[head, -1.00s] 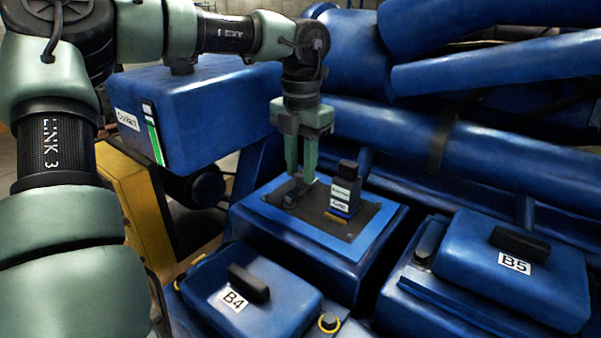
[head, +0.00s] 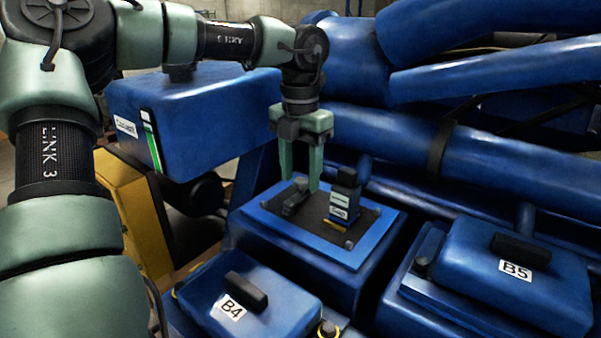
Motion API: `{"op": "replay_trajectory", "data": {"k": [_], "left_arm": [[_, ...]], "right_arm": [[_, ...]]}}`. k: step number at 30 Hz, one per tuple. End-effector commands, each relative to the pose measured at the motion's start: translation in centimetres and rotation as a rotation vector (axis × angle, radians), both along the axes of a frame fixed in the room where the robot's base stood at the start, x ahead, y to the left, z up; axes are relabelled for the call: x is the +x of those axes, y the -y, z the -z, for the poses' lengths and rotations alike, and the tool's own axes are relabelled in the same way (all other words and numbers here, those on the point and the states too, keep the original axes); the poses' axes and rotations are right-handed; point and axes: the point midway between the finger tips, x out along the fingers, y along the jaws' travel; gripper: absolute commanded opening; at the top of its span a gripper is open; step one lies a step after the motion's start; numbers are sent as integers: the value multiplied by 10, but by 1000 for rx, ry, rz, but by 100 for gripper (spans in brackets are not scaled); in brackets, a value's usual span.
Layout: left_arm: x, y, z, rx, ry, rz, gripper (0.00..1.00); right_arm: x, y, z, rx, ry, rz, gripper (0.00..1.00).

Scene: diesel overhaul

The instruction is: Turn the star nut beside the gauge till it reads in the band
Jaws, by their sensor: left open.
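A small dark knob (head: 293,204), which looks like the star nut, sits on the dark plate (head: 315,225) on top of a blue engine block. Its lobes are too small to make out. To its right stands a small black upright unit with pale labels (head: 343,203), apparently the gauge; I cannot read its pointer or band. My left gripper (head: 300,186) points down over the knob, its two fingers apart and their tips just above or around it; I cannot tell whether they touch it. My right gripper is not in view.
Blue covers marked B4 (head: 222,292) and B5 (head: 535,285) with black handles stand in front and to the right. A blue coolant tank (head: 200,105) is at the left of my gripper. Thick blue pipes (head: 490,150) run behind the plate.

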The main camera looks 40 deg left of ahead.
Motion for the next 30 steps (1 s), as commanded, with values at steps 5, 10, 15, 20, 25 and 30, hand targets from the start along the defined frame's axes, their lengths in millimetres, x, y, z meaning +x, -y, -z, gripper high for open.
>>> {"op": "replay_trajectory", "data": {"k": [5,10,15,20,25,30], "left_arm": [[1,0,-23,3,6,0,49],[2,0,-53,2,5,-1,49],[2,0,-72,1,3,0,49],[1,0,-76,0,1,1,49],[1,0,-76,0,1,1,49],[1,0,-76,0,1,1,49]], "right_arm": [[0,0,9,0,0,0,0],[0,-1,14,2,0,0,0],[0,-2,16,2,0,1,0],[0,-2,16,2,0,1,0],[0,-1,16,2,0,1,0],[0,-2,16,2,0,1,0]]}}
